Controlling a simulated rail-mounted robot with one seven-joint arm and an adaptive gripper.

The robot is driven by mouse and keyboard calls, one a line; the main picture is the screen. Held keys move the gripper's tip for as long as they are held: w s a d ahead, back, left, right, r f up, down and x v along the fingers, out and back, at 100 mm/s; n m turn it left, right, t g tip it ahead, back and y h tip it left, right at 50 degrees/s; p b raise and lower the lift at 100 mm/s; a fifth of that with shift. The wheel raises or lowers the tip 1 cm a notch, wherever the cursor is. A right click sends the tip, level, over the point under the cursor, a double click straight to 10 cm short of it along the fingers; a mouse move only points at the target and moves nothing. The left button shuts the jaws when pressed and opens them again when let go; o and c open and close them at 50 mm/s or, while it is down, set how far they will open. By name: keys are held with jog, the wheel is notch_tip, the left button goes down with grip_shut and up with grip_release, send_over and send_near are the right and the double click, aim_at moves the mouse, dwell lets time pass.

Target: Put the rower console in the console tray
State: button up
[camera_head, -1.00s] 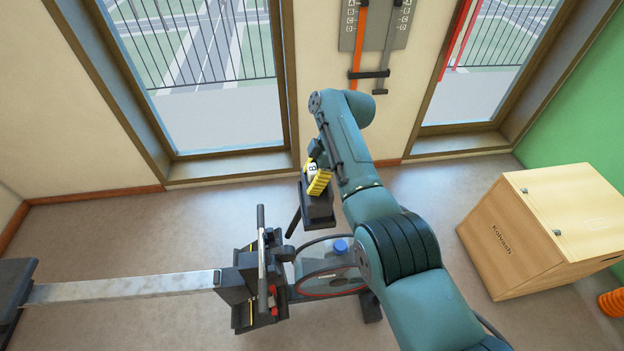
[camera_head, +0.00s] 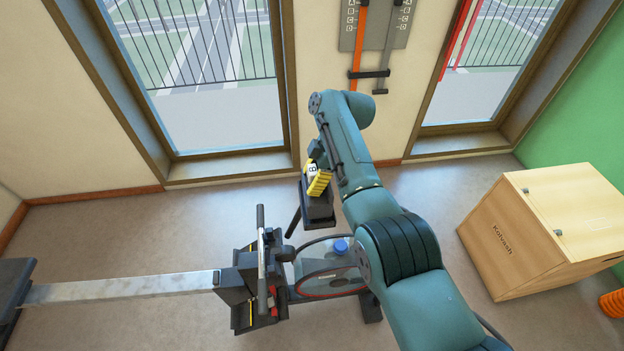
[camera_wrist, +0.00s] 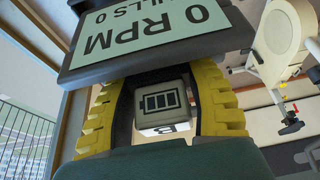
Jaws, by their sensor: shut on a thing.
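My gripper (camera_head: 319,183), with yellow ribbed fingers, is shut on a small white block (camera_wrist: 162,102) marked with a battery sign and a "B". The block also shows between the fingers in the head view (camera_head: 311,170). A dark unit with a pale screen (camera_wrist: 135,28) reading "0 RPM" lies just past the fingertips in the wrist view. In the head view a dark tray-like part (camera_head: 320,212) is right below the fingers, near a dark stalk from the rower (camera_head: 265,285). I cannot tell whether the block touches it or is joined to the screen unit.
The rower's rail (camera_head: 125,288) runs left to its seat. Its flywheel housing (camera_head: 330,268) is below my gripper. A wooden box (camera_head: 540,230) stands at right, with an orange coil (camera_head: 612,302) beside it. Windows and a wall rack (camera_head: 375,30) are behind.

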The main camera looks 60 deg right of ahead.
jog(key=shift+f+b, duration=0.9)
jog(key=shift+f, duration=0.15)
jog(key=o, duration=1.3)
jog(key=shift+r, duration=0.1)
jog(key=shift+c, duration=0.2)
jog(key=v, duration=1.2)
